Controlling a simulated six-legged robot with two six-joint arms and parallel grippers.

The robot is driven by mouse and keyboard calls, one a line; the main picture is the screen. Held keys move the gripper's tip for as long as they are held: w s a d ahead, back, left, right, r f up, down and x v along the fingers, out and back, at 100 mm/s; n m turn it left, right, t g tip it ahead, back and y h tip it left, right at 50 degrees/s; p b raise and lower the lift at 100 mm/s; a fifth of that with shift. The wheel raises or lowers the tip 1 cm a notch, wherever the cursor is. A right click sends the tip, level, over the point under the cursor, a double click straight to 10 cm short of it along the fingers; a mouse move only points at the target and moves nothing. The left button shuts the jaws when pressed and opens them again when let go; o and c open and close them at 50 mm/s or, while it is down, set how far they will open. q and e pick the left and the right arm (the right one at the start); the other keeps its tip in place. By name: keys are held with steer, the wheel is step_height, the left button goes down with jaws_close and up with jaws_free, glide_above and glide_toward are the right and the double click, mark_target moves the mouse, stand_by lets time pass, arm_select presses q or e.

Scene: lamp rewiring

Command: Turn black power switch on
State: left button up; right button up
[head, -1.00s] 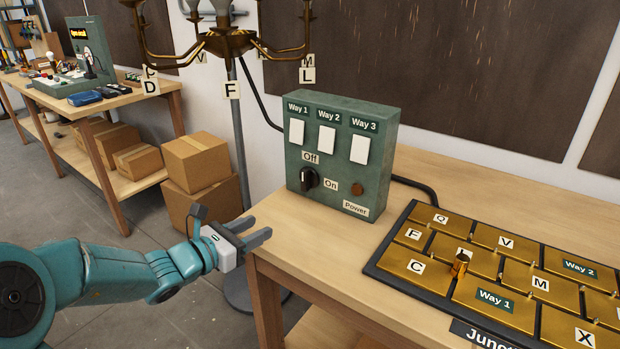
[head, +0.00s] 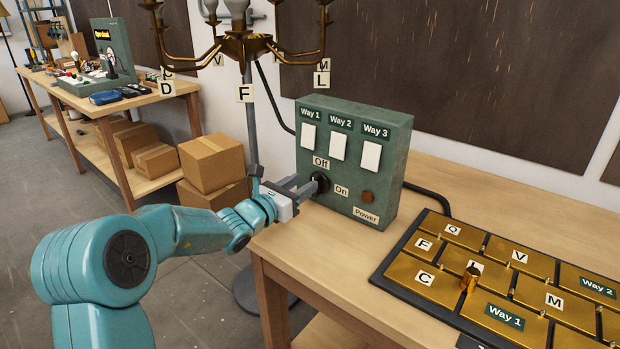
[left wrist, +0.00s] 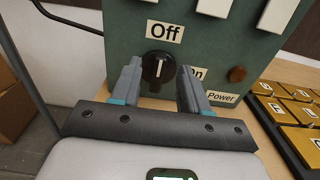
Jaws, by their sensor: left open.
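The black power switch (head: 320,183) is a round knob on the front of the green switch box (head: 395,190), below the "Off" label and left of the "On" label. In the left wrist view the knob (left wrist: 158,68) shows a white mark pointing up toward "Off". My left gripper (head: 308,187) is open in front of the knob. In the left wrist view the fingers (left wrist: 158,78) stand to either side of it, with a gap each side; I cannot tell whether the tips reach it. My right gripper is not in view.
The box carries three white switches and a brown power lamp (head: 368,196), unlit. A board of brass plates (head: 425,284) lies on the wooden table to the right. A chandelier (head: 243,46) hangs above left of the box. Cardboard boxes (head: 212,160) stand behind my arm.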

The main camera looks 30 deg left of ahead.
mark_target(313, 178)
arm_select(q)
steer(key=shift+w+d, duration=0.2)
steer(key=shift+w, duration=1.6)
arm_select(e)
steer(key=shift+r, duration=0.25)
